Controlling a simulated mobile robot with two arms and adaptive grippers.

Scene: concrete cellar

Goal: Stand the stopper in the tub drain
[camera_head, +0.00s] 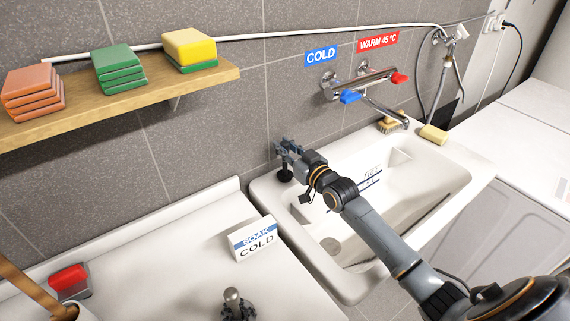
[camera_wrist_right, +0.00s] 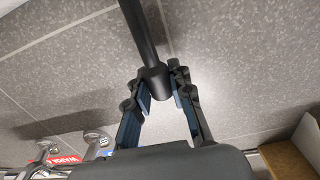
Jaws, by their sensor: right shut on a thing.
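My right gripper (camera_head: 287,152) is over the back left rim of the white tub (camera_head: 268,190), near the tiled wall. It is shut on a dark stopper (camera_head: 285,175), whose rounded end hangs below the fingers. In the right wrist view, the fingers (camera_wrist_right: 160,95) close around a black collar with a black rod (camera_wrist_right: 137,30). The drain (camera_head: 331,244) looks like a grey round spot in the tub floor, to the right of and nearer than the gripper. A dark jointed shape at the bottom edge may be my left gripper (camera_head: 237,311); its fingers are not clear.
A SOAK COLD sign (camera_head: 254,238) stands on the white surface left of the tub. A mixer tap (camera_head: 360,85) reaches over the tub's back right. A yellow soap or sponge (camera_head: 433,134) lies on the rim. A wooden shelf (camera_head: 120,105) holds stacked blocks.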

